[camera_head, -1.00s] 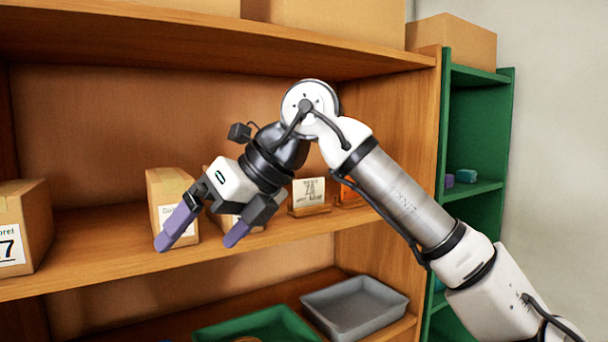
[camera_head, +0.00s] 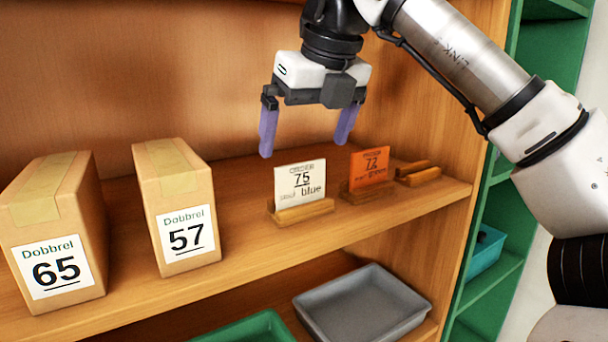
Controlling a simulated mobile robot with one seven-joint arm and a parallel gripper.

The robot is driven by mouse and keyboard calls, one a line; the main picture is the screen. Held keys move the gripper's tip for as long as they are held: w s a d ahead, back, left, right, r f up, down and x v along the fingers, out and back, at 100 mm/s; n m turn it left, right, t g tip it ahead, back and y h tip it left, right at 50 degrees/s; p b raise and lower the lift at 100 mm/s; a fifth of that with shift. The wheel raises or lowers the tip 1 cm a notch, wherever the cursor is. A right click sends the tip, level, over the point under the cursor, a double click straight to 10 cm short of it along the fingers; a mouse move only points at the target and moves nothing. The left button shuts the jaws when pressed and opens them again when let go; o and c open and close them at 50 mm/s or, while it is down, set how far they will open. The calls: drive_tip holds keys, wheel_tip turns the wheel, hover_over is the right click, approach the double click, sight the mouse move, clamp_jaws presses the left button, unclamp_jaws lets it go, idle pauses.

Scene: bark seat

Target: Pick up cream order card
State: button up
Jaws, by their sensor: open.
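The cream order card (camera_head: 300,183) stands upright in a wooden holder (camera_head: 303,213) on the wooden shelf. It reads 75 and "blue". My gripper (camera_head: 306,145) is open and empty, with its two purple fingers pointing down. In the picture its fingertips are just above the card's top edge, one to the left and one to the right. How far they are from the card in depth I cannot tell.
An orange card (camera_head: 370,167) reading 72 stands in a holder to the right, beside an empty holder (camera_head: 418,173). Boxes 57 (camera_head: 188,238) and 65 (camera_head: 53,268) stand to the left. Below are a grey tray (camera_head: 415,308) and a green tray (camera_head: 262,328).

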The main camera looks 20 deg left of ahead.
sight(302, 168)
drive_tip(key=shift+p+x, duration=1.2)
drive_tip(key=shift+x, duration=2.45)
drive_tip(key=shift+s+d+f, duration=0.1)
drive_tip(key=shift+s+d, duration=0.05)
drive_tip(key=shift+c, duration=0.4)
drive_tip(key=c, duration=0.9)
